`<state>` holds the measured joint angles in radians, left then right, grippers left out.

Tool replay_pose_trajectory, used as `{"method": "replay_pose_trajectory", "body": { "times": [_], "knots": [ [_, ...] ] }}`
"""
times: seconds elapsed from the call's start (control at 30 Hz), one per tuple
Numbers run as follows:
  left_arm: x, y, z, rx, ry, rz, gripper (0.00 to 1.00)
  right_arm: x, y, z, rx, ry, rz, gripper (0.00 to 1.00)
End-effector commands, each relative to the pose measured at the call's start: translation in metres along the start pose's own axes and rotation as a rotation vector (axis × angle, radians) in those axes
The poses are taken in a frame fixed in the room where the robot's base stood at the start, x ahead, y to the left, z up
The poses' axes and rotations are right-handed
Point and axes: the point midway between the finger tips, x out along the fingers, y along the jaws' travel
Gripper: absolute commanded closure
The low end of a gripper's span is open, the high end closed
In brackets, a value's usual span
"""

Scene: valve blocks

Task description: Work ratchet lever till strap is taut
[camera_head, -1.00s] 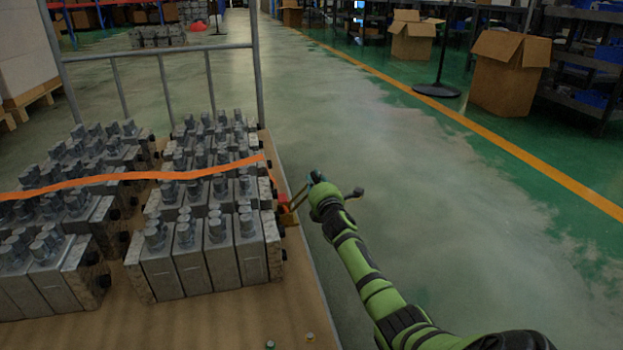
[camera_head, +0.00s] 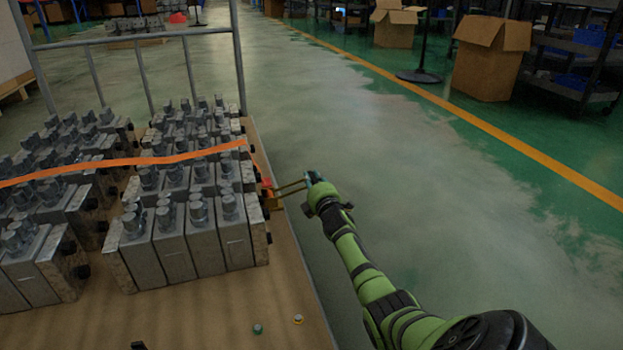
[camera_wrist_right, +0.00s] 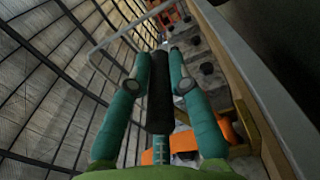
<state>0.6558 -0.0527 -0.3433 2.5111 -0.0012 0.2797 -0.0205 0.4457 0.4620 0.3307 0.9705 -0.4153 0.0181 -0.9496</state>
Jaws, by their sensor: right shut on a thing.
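An orange strap (camera_head: 150,161) runs across the tops of the grey valve blocks (camera_head: 180,245) and over their right edge. The ratchet (camera_head: 269,198), orange and yellowish, sits at the right side of the load. Its lever (camera_head: 290,187) sticks out to the right, away from the blocks. My right gripper (camera_head: 312,178) is at the lever's outer end. In the right wrist view its teal fingers (camera_wrist_right: 160,72) are shut around a black grip (camera_wrist_right: 159,105), with orange parts (camera_wrist_right: 230,133) beyond. My left gripper is out of view.
The blocks stand on a brown board (camera_head: 200,315) with a grey metal rail (camera_head: 237,60) at its far end. Two small caps (camera_head: 258,329) lie near its front. Open floor (camera_head: 360,140) is to the right. Cardboard boxes (camera_head: 490,60) and shelves stand farther back.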

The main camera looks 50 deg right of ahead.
Motion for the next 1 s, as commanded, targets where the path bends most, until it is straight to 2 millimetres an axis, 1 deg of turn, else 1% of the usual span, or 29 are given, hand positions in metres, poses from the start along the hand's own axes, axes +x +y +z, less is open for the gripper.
{"method": "replay_pose_trajectory", "body": {
  "times": [0.03, 0.37, 0.4, 0.43, 0.47, 0.73, 0.83, 1.0],
  "knots": [
    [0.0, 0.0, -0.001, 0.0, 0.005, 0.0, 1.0, -0.001, -0.005, 0.002, -0.001, -0.004, -0.009, 1.0],
    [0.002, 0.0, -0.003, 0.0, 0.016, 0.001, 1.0, -0.001, -0.006, 0.002, 0.0, -0.004, -0.011, 1.0],
    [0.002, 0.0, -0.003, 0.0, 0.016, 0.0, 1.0, -0.001, -0.006, 0.002, 0.0, -0.004, -0.011, 0.72],
    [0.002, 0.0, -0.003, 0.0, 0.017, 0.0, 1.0, -0.001, -0.005, 0.002, 0.0, -0.004, -0.011, 0.6],
    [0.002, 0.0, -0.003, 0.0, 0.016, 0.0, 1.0, -0.001, -0.005, 0.002, 0.0, -0.004, -0.01, 0.57],
    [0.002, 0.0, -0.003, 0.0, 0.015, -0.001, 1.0, -0.001, -0.004, 0.0, 0.002, -0.001, -0.007, 0.57],
    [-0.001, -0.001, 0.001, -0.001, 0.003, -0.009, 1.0, -0.001, -0.004, 0.0, 0.002, -0.001, -0.007, 0.57],
    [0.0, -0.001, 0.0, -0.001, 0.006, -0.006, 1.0, -0.011, -0.005, 0.001, 0.001, -0.001, -0.008, 0.57]
  ]
}}
